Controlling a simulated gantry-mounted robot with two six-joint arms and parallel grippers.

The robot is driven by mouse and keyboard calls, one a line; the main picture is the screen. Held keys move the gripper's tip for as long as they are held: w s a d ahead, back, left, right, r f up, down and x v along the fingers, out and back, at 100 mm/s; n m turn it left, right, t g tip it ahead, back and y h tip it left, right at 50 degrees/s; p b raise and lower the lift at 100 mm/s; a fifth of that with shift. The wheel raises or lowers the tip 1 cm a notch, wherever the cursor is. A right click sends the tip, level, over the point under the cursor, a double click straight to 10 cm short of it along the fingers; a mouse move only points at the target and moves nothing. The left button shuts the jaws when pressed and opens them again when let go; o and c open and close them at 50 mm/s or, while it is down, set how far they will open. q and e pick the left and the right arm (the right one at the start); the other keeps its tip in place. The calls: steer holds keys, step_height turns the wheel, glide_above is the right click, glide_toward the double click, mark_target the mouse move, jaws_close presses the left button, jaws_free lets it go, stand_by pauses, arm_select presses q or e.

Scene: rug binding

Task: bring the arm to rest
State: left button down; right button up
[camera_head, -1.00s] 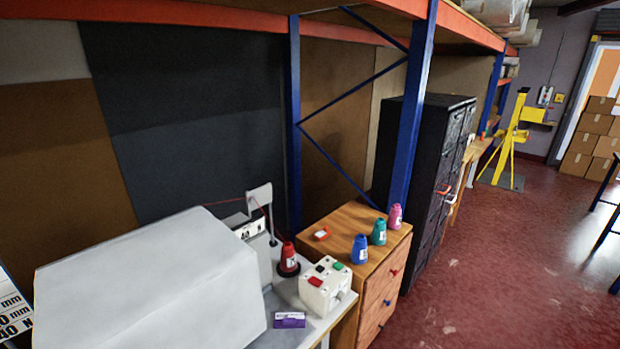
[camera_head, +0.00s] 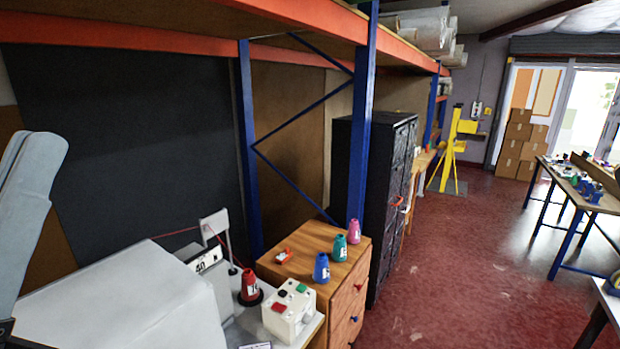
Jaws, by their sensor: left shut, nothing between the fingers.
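My left arm (camera_head: 28,205) shows as a grey, rounded link upright at the left edge, in front of the wall panels. A dark part of my left gripper (camera_head: 6,332) shows in the lower left corner, mostly cut off by the frame. Its fingertips cannot be made out. It is shut and holds nothing. It is left of the large pale grey machine cover (camera_head: 130,300). My right gripper is not in view.
A red thread cone (camera_head: 250,290) and a white button box (camera_head: 289,310) stand beside the cover. Blue (camera_head: 321,269), teal and pink cones stand on a wooden drawer unit (camera_head: 345,300). A blue rack post (camera_head: 362,120) rises behind.

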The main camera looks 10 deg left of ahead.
arm_select(q)
step_height(320, 180, up, 22)
steer(key=w+p, duration=0.1)
steer(key=p, duration=2.1)
steer(key=shift+w+f+n+g+p, duration=0.2)
steer(key=shift+n+g+p, duration=0.1)
steer(key=shift+n+g, duration=0.1)
steer(key=shift+d, duration=0.1)
